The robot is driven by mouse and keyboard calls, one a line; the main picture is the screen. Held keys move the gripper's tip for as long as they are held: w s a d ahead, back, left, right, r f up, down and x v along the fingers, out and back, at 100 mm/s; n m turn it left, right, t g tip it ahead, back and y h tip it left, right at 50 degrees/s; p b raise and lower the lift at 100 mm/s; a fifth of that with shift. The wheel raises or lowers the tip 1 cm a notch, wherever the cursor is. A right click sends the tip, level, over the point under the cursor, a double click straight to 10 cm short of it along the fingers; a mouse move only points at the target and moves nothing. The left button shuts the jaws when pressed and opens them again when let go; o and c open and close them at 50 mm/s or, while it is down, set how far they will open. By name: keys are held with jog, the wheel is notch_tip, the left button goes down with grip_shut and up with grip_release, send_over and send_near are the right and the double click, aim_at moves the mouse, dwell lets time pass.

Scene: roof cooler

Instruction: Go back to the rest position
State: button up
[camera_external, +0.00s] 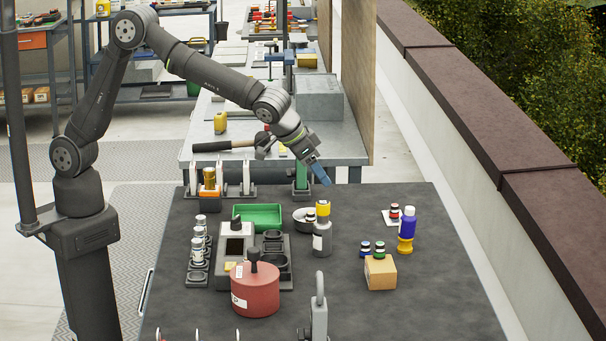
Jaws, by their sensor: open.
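My gripper (320,172) hangs above the back of the dark worktable (410,300), its blue-grey fingers pointing down and to the right. It is open, and nothing shows between its fingers. It is above and behind a grey bottle with a yellow cap (322,235), apart from it in the picture. My arm reaches from its post at the left over the table's back edge.
A red canister (255,290), a grey device (236,252), a green tray (258,215) and a row of vials (198,245) crowd the left. A cardboard box (380,273) and a blue bottle (407,222) stand right. The right front is clear. A workbench (340,140) stands behind.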

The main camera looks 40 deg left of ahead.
jog(key=a, duration=0.3)
jog(key=shift+s+f, duration=0.1)
jog(key=shift+f, duration=0.15)
jog(key=shift+d, duration=0.15)
jog(key=s+d+r+m+g+h, duration=0.1)
jog(key=d+r+m, duration=0.1)
jog(key=d, duration=1.5)
jog(key=shift+s+d+r+m, duration=0.15)
jog(key=shift+s+r+m, duration=0.05)
jog(key=shift+m, duration=0.5)
